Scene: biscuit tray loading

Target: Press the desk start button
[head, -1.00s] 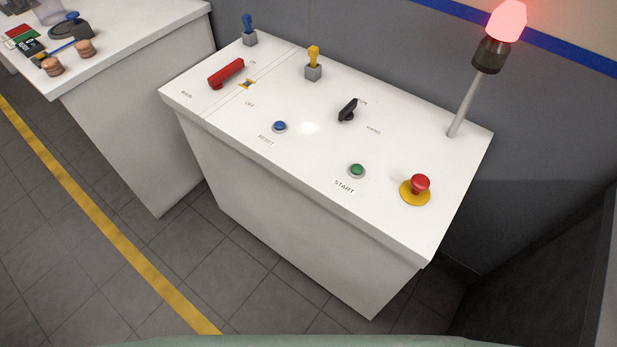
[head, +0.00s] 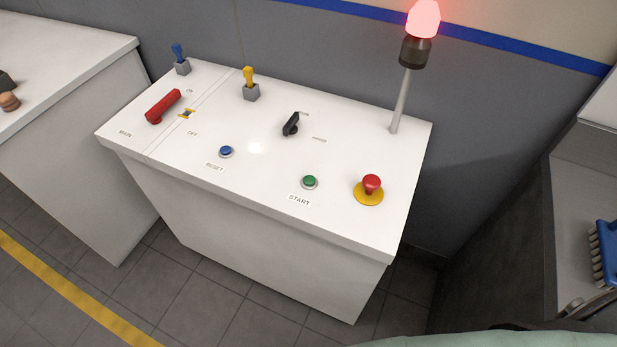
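The green start button (head: 310,181) sits on the white desk top (head: 250,184), near its front edge, with a "START" label (head: 299,200) just in front of it. To its right is a red mushroom button (head: 372,183) on a yellow base. To its left is a blue button (head: 226,151) labelled "RESET". Neither of my grippers shows in the head view, and nothing touches the start button.
The desk also carries a red handle (head: 163,106), a blue toggle (head: 180,58), a yellow toggle (head: 249,83), a black rotary switch (head: 291,124) and a pole with a lit red lamp (head: 424,18). A blue brush (head: 604,254) lies far right. Grey floor is clear in front.

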